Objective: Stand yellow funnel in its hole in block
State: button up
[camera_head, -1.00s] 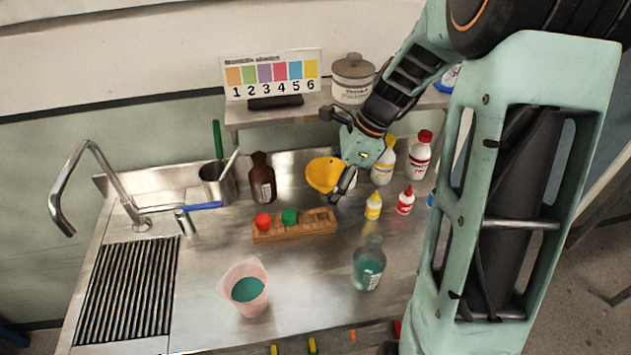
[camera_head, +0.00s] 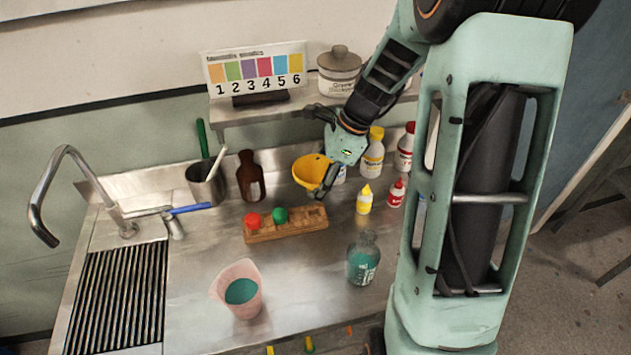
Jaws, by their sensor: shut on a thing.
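The yellow funnel (camera_head: 309,172) is held by my gripper (camera_head: 325,180), which is shut on it at its right side. The funnel is tilted, its wide mouth facing up and to the left, above and behind the right part of the block. The wooden block (camera_head: 262,235) lies on the steel counter. A red piece (camera_head: 252,220) and a green piece (camera_head: 280,215) stand in its left and middle parts. The right part of the block shows dark openings with nothing in them. The funnel's spout is hidden.
A brown bottle (camera_head: 246,178) stands behind the block. A yellow bottle (camera_head: 364,200) and a red bottle (camera_head: 396,193) stand to the right. A teal glass bottle (camera_head: 362,262) and a pink beaker (camera_head: 222,288) stand in front. The counter between them is clear.

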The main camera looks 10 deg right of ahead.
aim_at(316, 206)
jog(key=shift+f+b, duration=2.45)
jog(key=shift+f, duration=1.6)
jog(key=o, duration=1.2)
jog(key=v, duration=1.2)
